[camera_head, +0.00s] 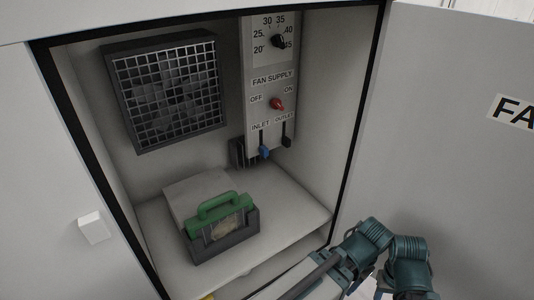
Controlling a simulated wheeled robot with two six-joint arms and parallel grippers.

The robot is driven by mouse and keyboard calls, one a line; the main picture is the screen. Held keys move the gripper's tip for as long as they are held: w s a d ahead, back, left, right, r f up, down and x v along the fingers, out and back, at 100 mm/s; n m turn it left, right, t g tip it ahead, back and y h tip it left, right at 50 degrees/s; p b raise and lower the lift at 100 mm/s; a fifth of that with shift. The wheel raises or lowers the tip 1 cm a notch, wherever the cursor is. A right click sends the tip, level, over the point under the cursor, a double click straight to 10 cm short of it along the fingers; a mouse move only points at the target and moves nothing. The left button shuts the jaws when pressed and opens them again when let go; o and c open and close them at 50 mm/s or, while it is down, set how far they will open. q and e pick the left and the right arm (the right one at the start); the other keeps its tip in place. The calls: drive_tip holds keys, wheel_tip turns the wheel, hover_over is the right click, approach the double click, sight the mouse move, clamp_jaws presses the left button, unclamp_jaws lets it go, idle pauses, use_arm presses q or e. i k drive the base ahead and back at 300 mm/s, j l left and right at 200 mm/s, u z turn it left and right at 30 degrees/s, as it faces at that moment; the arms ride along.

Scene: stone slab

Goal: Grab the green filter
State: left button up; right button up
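The green filter (222,209) has a raised green handle and a pale middle panel. It sits upright in a dark grey holder (228,243) on the floor of the open cabinet, with its lower part hidden by the holder's front. My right arm shows as teal joints at the lower right, outside the cabinet and apart from the filter. No fingers of my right gripper can be made out. My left arm and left gripper are not in view.
A dark fan grille (170,88) is on the cabinet's back wall. A control panel (268,88) carries a black dial, a red knob (277,104) and a blue lever (265,153). The open door (450,150) stands at right. Space above the filter is clear.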

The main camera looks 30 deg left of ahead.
sight(214, 225)
drive_tip(key=i+l+u, duration=0.1)
drive_tip(key=u, duration=1.65)
